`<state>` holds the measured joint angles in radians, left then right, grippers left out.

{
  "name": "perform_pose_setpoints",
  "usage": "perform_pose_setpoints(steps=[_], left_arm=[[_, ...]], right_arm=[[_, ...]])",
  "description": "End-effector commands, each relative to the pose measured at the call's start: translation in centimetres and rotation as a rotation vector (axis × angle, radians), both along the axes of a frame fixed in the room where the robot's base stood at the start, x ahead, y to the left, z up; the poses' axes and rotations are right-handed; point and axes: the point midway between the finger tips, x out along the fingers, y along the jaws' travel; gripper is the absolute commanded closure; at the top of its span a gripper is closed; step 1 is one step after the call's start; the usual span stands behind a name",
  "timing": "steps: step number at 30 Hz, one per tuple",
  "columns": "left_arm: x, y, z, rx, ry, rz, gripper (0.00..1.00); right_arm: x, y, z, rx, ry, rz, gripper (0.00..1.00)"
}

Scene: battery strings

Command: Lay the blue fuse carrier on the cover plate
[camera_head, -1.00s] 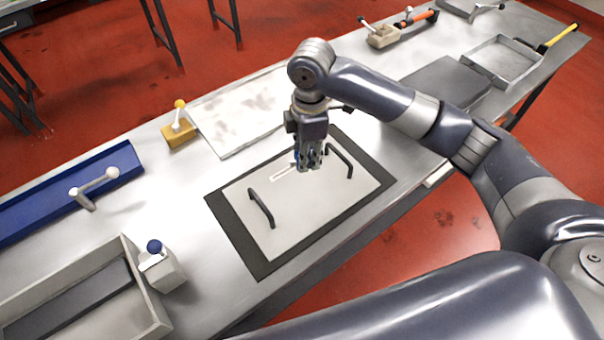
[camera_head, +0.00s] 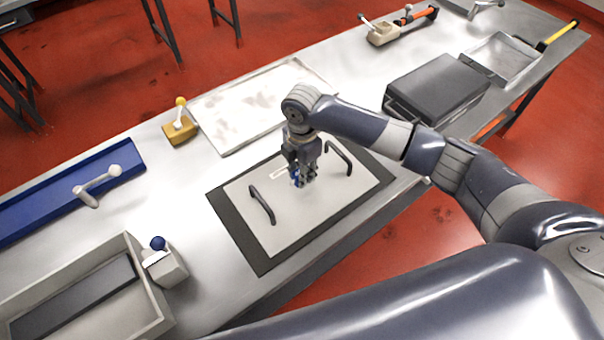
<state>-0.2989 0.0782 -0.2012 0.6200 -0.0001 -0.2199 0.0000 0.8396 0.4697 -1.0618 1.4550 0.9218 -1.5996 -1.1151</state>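The cover plate (camera_head: 315,217) is a light grey sheet with two black handles, lying on a dark mat on the bench. My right gripper (camera_head: 303,184) points down over its far part, between the handles. A small blue piece, the blue fuse carrier (camera_head: 294,179), shows at its fingertips, and the gripper appears shut on it. The fingers hide most of the carrier. I cannot tell whether it touches the plate. My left gripper is not in view.
A white tray (camera_head: 215,139) lies behind the plate. A yellow-knobbed block (camera_head: 180,132), a blue tray (camera_head: 40,207) and a grey block with a blue knob (camera_head: 168,268) stand to the left. A dark box (camera_head: 437,84) and a metal tray (camera_head: 505,58) stand to the right.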

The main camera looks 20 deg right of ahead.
Motion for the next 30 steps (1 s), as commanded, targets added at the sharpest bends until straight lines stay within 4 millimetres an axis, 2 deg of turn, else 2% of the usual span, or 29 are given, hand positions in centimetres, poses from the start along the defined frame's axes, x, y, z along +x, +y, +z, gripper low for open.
perform_pose_setpoints(steps=[4, 15, 16, 18, 30], left_arm=[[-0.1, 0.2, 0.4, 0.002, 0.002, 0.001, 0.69], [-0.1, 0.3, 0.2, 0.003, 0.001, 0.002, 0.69], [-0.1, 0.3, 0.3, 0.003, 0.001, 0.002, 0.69], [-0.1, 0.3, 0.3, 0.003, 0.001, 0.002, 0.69], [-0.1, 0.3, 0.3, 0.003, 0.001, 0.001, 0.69]], right_arm=[[0.0, 0.0, -1.9, 0.0, 0.0, -0.001, 1.0], [0.0, 0.0, -2.4, 0.0, 0.0, -0.001, 1.0], [0.0, 0.0, -2.4, 0.0, 0.0, -0.001, 0.7], [0.0, 0.0, -2.4, 0.0, 0.0, -0.001, 0.57], [0.1, 0.0, -1.8, 0.001, -0.002, -0.001, 0.57]])
